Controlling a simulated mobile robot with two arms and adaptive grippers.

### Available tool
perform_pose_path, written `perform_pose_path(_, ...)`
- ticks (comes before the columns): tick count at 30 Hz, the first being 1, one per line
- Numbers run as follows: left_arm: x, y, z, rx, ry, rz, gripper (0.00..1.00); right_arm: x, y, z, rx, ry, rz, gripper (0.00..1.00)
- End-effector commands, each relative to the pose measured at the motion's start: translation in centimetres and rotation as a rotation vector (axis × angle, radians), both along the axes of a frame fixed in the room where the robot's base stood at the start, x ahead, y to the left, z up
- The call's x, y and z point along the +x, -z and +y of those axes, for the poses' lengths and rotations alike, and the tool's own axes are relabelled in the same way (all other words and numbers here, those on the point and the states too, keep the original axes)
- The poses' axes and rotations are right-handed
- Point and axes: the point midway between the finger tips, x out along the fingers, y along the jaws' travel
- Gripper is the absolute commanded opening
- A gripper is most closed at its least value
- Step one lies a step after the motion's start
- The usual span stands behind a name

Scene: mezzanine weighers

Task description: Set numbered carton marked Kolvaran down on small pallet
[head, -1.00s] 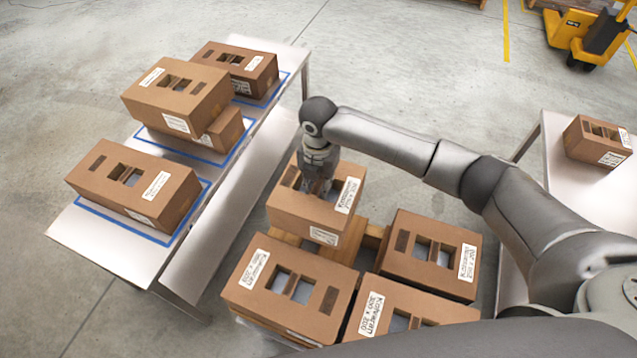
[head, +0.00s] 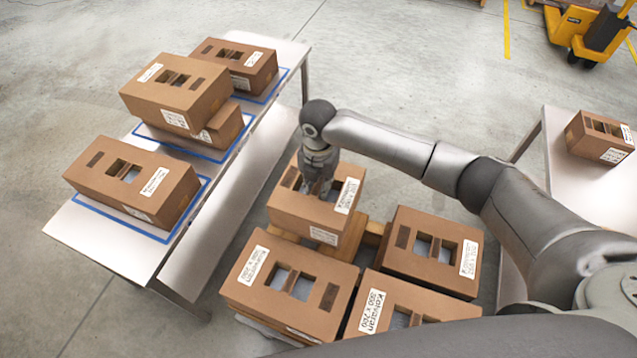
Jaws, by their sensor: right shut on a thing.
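My right gripper (head: 320,186) is shut on a brown carton (head: 296,207) at the pallet's far left corner; its label is too small to read surely. The small wooden pallet (head: 371,240) shows only in part between the cartons. A carton clearly marked Kolvaran (head: 410,312) sits at the near right of the pallet. Another carton (head: 249,291) sits at the near left, and one more (head: 432,258) at the far right. Whether the held carton touches the pallet is hard to tell. My left gripper is out of view.
A white table (head: 86,236) on the left has blue marked outlines with several cartons, one stacked on another (head: 175,90). A second white table (head: 565,188) on the right bears one carton (head: 600,137). A yellow truck (head: 585,33) stands at the back right. Open floor lies behind.

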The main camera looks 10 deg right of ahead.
Motion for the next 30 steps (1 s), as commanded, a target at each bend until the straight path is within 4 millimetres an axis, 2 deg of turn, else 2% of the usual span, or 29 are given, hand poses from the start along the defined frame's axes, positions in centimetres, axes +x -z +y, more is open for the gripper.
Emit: perform_pose_path(30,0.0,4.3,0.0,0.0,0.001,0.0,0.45,0.0,7.3,0.1,0.001,0.0,-0.001,0.0)
